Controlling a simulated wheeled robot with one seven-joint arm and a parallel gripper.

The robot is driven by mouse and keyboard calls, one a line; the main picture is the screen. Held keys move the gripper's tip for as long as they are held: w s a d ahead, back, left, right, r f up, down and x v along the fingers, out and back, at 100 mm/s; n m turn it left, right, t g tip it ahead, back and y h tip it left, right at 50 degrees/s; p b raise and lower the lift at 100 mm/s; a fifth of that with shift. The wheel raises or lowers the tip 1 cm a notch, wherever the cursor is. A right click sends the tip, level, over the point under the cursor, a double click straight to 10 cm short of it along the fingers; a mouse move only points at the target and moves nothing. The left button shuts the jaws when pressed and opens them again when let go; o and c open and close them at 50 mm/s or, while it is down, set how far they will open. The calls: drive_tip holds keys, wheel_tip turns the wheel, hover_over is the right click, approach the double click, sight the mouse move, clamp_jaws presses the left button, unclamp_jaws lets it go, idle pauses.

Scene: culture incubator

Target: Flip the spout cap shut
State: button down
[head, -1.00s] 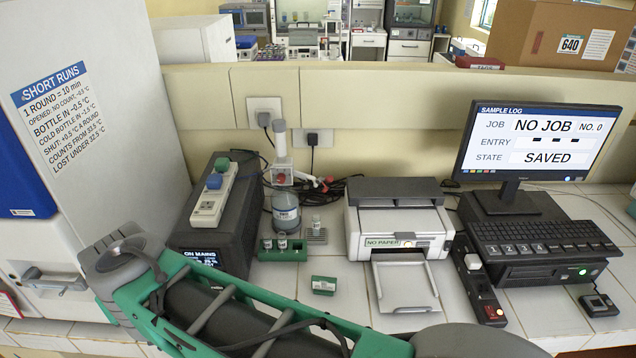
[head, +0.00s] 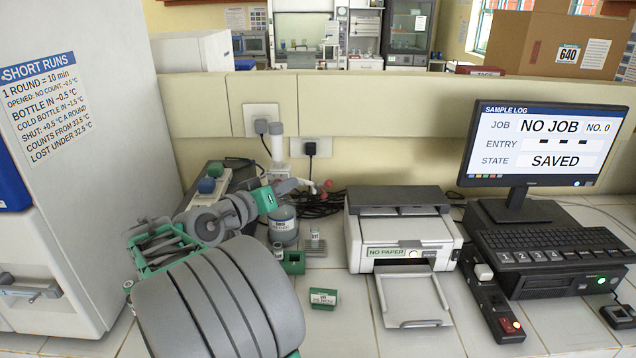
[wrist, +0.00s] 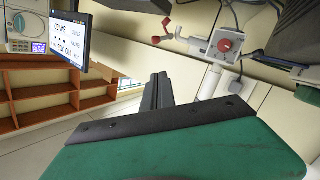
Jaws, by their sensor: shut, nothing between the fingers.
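The dispenser bottle (head: 283,226) stands at the back of the bench, partly hidden behind my gripper. Its white pump head carries a red knob (wrist: 226,45) in the wrist view. A thin spout sticks out from the head, with a small red spout cap (head: 327,185) at its end. The cap also shows in the wrist view (wrist: 166,23), where it stands off the spout's tip and looks open. My gripper (head: 290,186) is in front of the pump head, left of the cap. In the wrist view its fingers (wrist: 158,92) are shut, empty and apart from the cap.
A grey power unit with a socket strip (head: 207,186) is left of the bottle. Small vials in a green rack (head: 293,263) and a green block (head: 322,298) are in front. The printer (head: 400,235) is to the right. Black cables lie behind the spout.

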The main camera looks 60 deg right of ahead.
drive_tip(key=p, duration=0.2)
approach(325, 185)
drive_tip(key=w+d+r, duration=0.1)
drive_tip(key=d+r, duration=0.3)
drive_tip(key=d+f, duration=0.1)
drive_tip(key=s+d+f, duration=0.1)
drive_tip(key=d+f, duration=0.1)
drive_tip(key=shift+s+f+p, duration=0.25)
drive_tip(key=shift+p, duration=0.15)
